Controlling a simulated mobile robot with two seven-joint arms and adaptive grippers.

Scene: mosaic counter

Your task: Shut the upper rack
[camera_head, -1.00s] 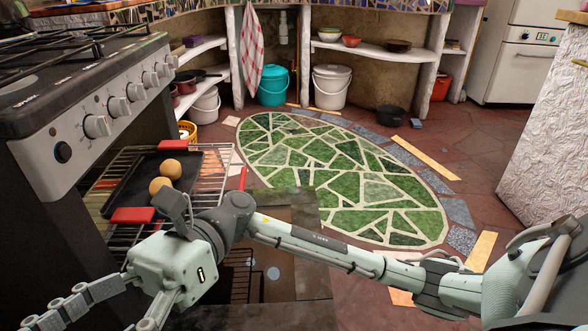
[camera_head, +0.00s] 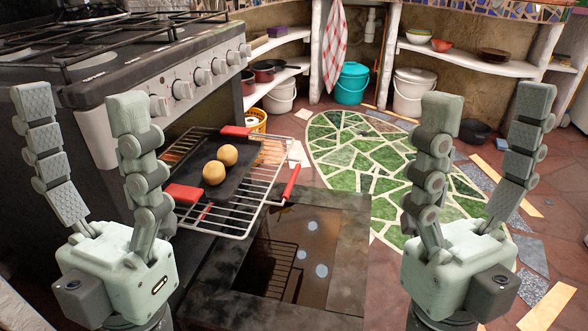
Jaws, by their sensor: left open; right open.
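The upper rack (camera_head: 262,188) is a wire oven rack that sticks out from the oven front, with red grips, one of them a red handle (camera_head: 291,180) on its outer right side. A dark baking tray (camera_head: 236,180) with two round brown balls (camera_head: 220,165) lies on it. My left gripper (camera_head: 78,97) is open and empty, fingers pointing up, left of the rack and in front of the stove. My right gripper (camera_head: 486,95) is open and empty, fingers up, right of the rack. Neither touches the rack. The inside of the oven is mostly hidden.
The oven door (camera_head: 330,240) is down, its glass below the rack. The stove (camera_head: 150,70) with knobs stands at left. A green mosaic (camera_head: 345,150) covers the floor behind. Buckets (camera_head: 351,84) and shelves line the back wall.

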